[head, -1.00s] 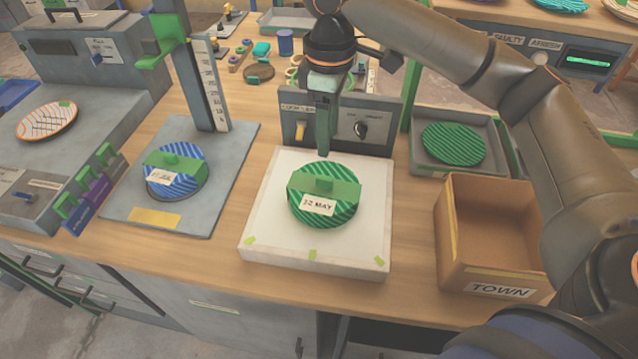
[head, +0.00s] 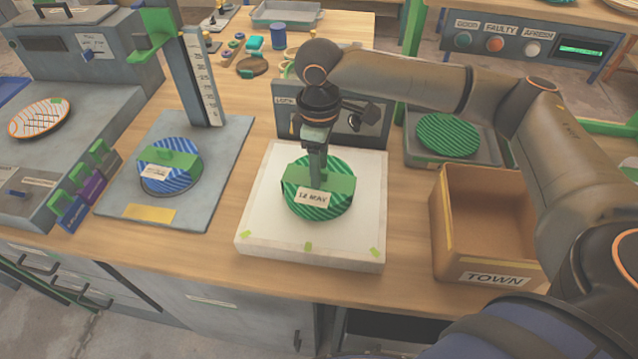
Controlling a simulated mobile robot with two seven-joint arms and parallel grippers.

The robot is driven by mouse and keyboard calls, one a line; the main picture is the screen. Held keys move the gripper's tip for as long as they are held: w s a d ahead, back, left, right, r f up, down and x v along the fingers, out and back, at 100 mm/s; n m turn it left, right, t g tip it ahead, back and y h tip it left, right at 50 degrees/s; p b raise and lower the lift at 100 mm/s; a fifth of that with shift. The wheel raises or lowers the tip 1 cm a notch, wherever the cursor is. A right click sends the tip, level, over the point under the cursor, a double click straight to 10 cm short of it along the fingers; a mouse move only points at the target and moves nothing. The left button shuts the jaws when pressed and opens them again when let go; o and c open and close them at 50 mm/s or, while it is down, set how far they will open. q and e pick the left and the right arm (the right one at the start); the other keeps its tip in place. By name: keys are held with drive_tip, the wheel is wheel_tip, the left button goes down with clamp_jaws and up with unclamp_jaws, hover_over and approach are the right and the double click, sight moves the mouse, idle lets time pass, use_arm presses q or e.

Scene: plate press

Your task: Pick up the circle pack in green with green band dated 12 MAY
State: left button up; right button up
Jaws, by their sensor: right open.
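The green striped circle pack with a green band (head: 332,206) lies on a white square platform (head: 262,243). My left gripper is not in view.
A blue striped pack with a green band (head: 185,179) sits on the grey gauge base (head: 205,215) at left. An open TOWN box (head: 480,255) stands at right. Behind it, a grey tray (head: 420,158) holds a green striped disc (head: 447,134). A control box (head: 370,140) stands behind the platform.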

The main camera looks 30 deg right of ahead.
drive_tip(key=shift+c, duration=0.3)
clamp_jaws()
idle(1.0)
